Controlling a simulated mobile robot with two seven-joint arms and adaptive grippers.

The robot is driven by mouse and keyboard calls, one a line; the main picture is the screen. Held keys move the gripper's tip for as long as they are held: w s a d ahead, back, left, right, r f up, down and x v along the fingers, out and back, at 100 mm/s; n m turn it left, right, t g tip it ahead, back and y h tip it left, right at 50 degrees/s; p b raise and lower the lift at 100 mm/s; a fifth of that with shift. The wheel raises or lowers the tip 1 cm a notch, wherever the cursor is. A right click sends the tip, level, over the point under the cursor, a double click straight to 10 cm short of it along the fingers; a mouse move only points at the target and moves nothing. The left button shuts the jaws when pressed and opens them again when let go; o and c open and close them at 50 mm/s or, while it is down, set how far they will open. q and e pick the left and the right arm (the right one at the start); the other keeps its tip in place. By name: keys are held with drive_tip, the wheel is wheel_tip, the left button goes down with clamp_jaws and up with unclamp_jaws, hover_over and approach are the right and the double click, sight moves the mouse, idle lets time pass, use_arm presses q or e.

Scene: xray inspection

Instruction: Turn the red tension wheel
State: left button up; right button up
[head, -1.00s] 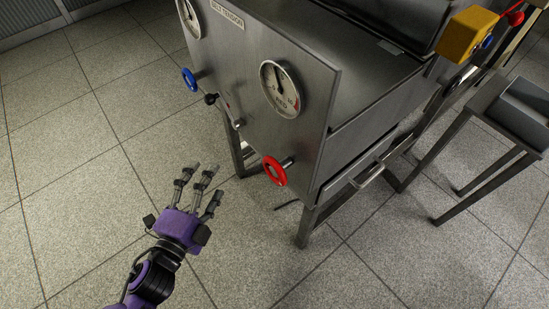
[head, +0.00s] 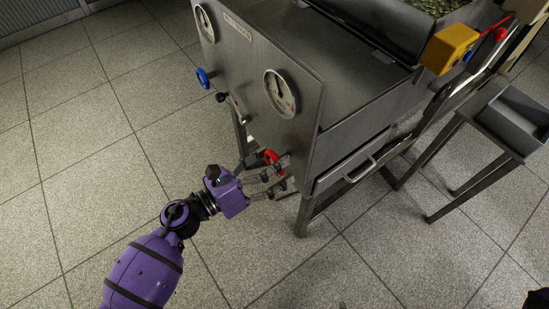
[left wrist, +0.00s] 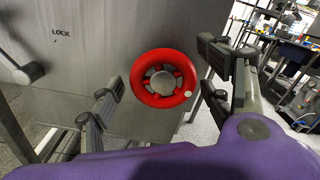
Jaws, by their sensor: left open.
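The red tension wheel (head: 273,160) sits low on the front panel of the steel machine (head: 290,140), below the right-hand dial (head: 281,93). In the left wrist view the wheel (left wrist: 163,78) shows as a red ring with spokes and a small white dot at its lower right. My left gripper (head: 266,175) is open, with its fingers around the wheel's area in the head view. In the left wrist view, its fingers (left wrist: 165,105) stand on both sides of the wheel, apart from its rim.
A blue wheel (head: 203,77) and a black-knobbed lever (head: 231,107) are on the same panel, to the left. A yellow box (head: 449,50) stands on the machine's right side. A grey tray table (head: 490,130) is at the right. The tiled floor (head: 90,190) is clear.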

use_arm(q)
drive_tip(key=shift+w+d, duration=0.3)
drive_tip(key=shift+d, duration=0.15)
use_arm(e)
drive_tip(key=shift+s+d+f, duration=0.1)
drive_tip(key=shift+s+f, duration=0.1)
drive_tip(key=shift+s, duration=0.2)
use_arm(q)
drive_tip(key=shift+c, duration=0.2)
drive_tip(key=c, duration=1.1)
use_arm(e)
drive_tip(key=shift+w+r, duration=0.2)
use_arm(q)
drive_tip(key=shift+n, duration=0.3)
use_arm(e)
drive_tip(key=shift+r, duration=0.15)
